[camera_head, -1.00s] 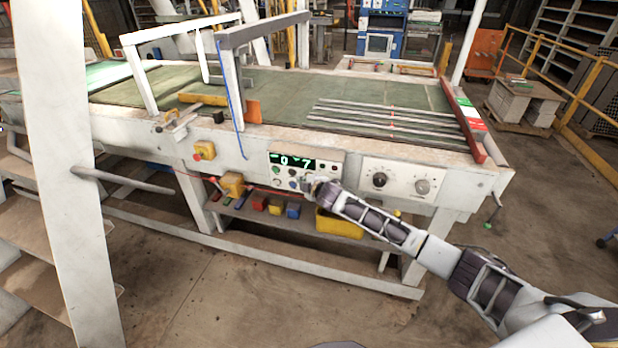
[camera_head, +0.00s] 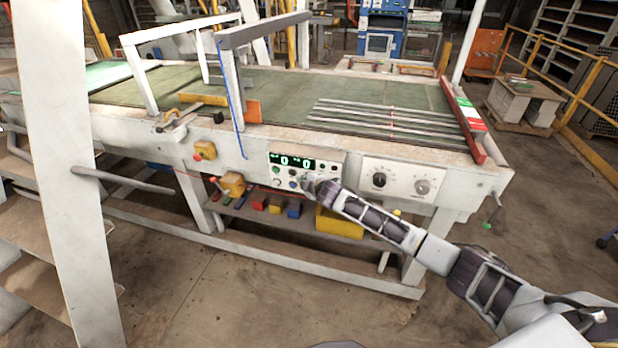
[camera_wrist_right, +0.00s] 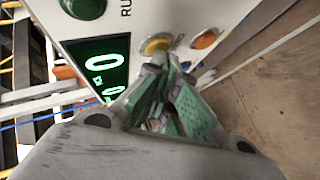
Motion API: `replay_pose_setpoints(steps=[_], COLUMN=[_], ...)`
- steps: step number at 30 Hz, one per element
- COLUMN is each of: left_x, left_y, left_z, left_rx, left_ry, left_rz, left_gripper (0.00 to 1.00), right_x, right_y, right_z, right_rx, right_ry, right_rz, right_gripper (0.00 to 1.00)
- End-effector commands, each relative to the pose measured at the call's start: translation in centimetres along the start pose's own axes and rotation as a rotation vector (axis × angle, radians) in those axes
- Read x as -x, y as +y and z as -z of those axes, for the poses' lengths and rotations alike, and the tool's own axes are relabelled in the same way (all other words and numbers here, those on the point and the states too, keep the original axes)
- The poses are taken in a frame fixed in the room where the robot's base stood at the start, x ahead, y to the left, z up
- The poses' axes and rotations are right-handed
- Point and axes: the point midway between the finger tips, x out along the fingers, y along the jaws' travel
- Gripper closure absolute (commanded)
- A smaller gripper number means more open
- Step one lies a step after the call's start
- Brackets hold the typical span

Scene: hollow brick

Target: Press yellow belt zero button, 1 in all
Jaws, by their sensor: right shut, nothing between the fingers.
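The yellow button (camera_wrist_right: 155,45) shows on the white control panel in the right wrist view, just beyond my right fingertips. My right gripper (camera_wrist_right: 163,68) is shut and empty, with its tips at the button's near edge; I cannot tell whether they touch it. In the head view my right gripper (camera_head: 311,184) is in front of the control panel (camera_head: 280,182) on the machine's front side and hides part of it. The green display (camera_head: 296,162) reads 0 and 0. My left gripper is not in view.
An orange button (camera_wrist_right: 204,39) and a green button (camera_wrist_right: 84,6) flank the yellow one. A dial panel (camera_head: 400,181) is to the right. The machine's green belt (camera_head: 270,90) carries several metal rods. A white post (camera_head: 65,170) stands at left.

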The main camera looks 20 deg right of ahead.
Motion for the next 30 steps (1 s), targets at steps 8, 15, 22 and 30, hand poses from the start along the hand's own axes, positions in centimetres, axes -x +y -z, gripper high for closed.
replay_pose_setpoints(steps=[8, 15, 22, 30], left_x=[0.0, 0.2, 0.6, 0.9], left_y=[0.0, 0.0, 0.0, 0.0], left_z=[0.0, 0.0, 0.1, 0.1], left_rx=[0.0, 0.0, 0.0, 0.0], left_ry=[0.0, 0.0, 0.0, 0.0], left_rz=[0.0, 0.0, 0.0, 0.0], left_gripper=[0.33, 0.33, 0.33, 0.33], right_x=[-0.1, 0.1, 0.7, 1.1], right_y=[0.1, -0.1, -0.5, -0.8], right_z=[-0.1, 0.0, 0.4, 0.7], right_rx=[0.0, 0.0, 0.001, 0.001], right_ry=[-0.001, -0.001, -0.001, -0.001], right_rz=[0.0, 0.0, 0.001, 0.0], right_gripper=[1.0, 1.0, 1.0, 1.0])
